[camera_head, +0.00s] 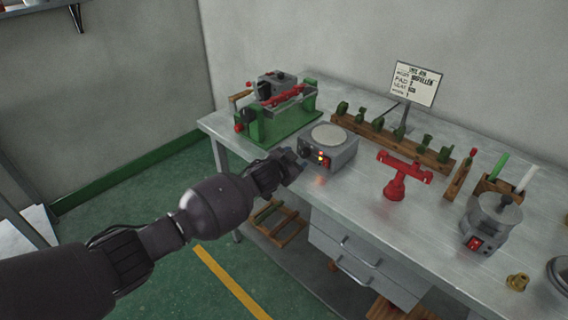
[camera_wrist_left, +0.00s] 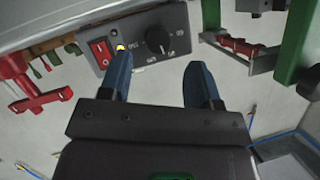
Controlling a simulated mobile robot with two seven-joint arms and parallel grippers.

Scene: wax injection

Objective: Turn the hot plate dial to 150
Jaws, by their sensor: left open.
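The hot plate (camera_head: 334,150) is a grey box with a round pale top on the workbench. Its front panel shows in the left wrist view with a black dial (camera_wrist_left: 158,42), a lit yellow lamp (camera_wrist_left: 121,48) and a red switch (camera_wrist_left: 101,50). Numbers ring the dial, but its exact setting is too small to read. My left gripper (camera_head: 298,160) is at the front of the hot plate. In the left wrist view its two blue fingers (camera_wrist_left: 160,80) are apart, with the dial beyond the gap and nothing between them. My right gripper is not in view.
A green and red clamp device (camera_head: 275,110) stands left of the hot plate. A red stand (camera_head: 399,175) is to its right, and a wooden rack (camera_head: 385,138) is behind. A grey pot (camera_head: 490,222) stands farther right. The metal bench (camera_head: 350,205) is bare near its front edge.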

